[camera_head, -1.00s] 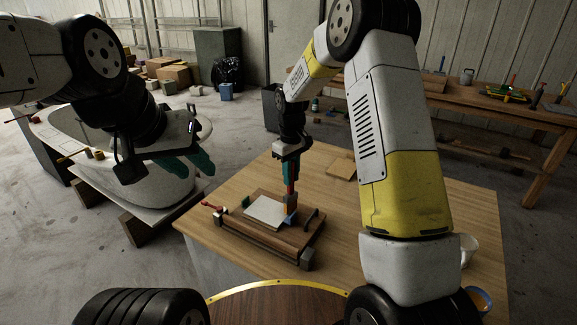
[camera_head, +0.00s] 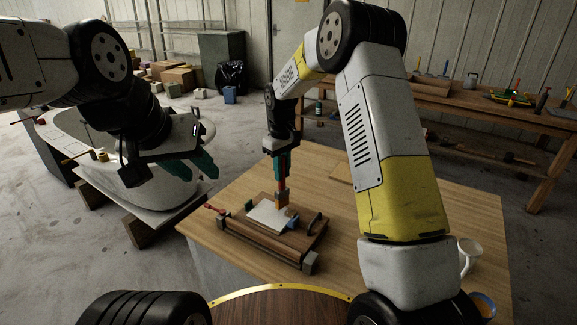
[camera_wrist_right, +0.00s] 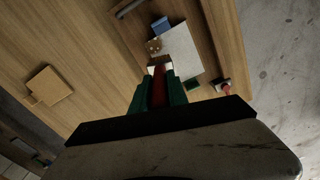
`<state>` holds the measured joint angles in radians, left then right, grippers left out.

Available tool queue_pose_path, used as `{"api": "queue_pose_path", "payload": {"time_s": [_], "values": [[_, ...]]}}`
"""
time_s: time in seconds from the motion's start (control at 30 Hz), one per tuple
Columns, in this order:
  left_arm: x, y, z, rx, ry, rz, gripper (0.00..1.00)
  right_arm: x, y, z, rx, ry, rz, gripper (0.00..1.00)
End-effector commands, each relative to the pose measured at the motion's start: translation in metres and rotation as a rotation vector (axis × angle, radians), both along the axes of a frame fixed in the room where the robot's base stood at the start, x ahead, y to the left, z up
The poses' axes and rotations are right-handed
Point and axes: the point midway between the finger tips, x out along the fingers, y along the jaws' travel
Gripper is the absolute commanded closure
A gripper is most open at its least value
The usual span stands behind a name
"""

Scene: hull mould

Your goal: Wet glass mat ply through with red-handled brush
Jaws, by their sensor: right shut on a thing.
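The glass mat ply (camera_head: 265,216) is a white sheet lying on a brown wooden board (camera_head: 245,232) on the table; it also shows in the right wrist view (camera_wrist_right: 185,52). My right gripper (camera_head: 280,160) is shut on the red-handled brush (camera_head: 283,180), held upright with its bristle end down over the ply's far right edge. I cannot tell whether the bristles touch. My left gripper (camera_head: 192,168) is open and empty, left of the table.
A blue block (camera_head: 292,224) sits at the ply's right corner, with a dark handle (camera_head: 315,220) beside it. A red-handled tool (camera_head: 212,209) lies at the board's left. A white hull mould (camera_head: 150,185) stands left. A white mug (camera_head: 469,254) is at the table's right.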

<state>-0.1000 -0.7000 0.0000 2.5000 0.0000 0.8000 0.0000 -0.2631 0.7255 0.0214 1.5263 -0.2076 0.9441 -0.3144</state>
Motion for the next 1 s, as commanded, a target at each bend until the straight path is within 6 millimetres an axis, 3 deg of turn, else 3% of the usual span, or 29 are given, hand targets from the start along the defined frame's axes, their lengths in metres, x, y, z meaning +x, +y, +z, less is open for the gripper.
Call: {"api": "queue_pose_path", "payload": {"time_s": [0.23, 1.0], "values": [[0.0, 0.0, 0.0, 0.0, 0.0, 0.0, 0.64, 0.011, 0.017, 0.0, 0.0, 0.0, 0.0, 1.0], [0.0, 0.0, 0.0, 0.0, 0.0, 0.0, 0.64, 0.011, 0.017, -0.01, -0.001, 0.002, 0.0, 1.0]]}}
